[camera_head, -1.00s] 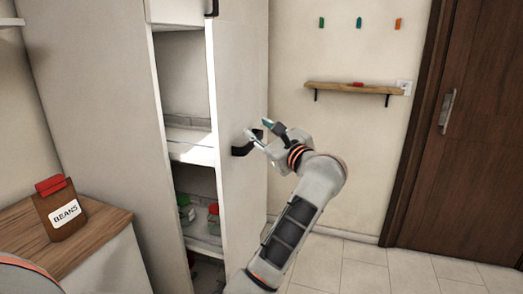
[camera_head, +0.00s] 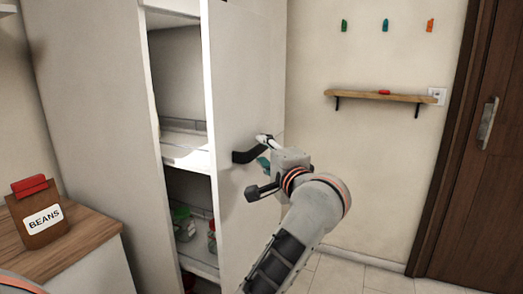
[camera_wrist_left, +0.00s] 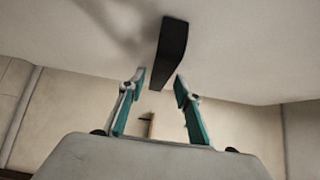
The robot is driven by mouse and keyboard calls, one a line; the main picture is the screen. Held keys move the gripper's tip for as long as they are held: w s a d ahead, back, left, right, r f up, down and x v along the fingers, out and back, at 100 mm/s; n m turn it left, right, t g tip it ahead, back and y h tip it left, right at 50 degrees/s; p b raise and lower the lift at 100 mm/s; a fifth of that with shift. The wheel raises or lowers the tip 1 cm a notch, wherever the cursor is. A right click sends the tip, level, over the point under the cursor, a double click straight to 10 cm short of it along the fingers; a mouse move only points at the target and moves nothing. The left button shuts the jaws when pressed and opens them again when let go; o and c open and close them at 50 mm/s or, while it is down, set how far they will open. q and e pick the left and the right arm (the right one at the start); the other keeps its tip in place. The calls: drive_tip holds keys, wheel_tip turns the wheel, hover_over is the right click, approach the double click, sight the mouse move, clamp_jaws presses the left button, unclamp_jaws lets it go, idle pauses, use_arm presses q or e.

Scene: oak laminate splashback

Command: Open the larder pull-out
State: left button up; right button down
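The larder pull-out has a tall plain off-white front (camera_head: 240,80) and stands partly out of its cabinet, with shelves showing in the gap on its left side. Its dark bar handle (camera_head: 248,156) sticks out from the front; it also shows in the left wrist view (camera_wrist_left: 172,50). My left gripper (camera_head: 262,162) is at the handle, partly overlapping it in the head view. In the left wrist view its teal-padded fingers (camera_wrist_left: 160,78) are apart, with the handle's near end around the gap between their tips. No grip on it shows. My right gripper is not in view.
A wooden counter (camera_head: 75,240) with a beans bag (camera_head: 38,214) stands at the left. Jars (camera_head: 184,225) sit on a lower pull-out shelf. A wall shelf (camera_head: 380,96) and a brown door (camera_head: 470,150) are at the right. Tiled floor is clear there.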

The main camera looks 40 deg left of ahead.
use_arm(q)
drive_tip(key=shift+x, duration=1.5)
drive_tip(key=shift+d, duration=0.1)
clamp_jaws()
drive_tip(key=shift+w, duration=0.1)
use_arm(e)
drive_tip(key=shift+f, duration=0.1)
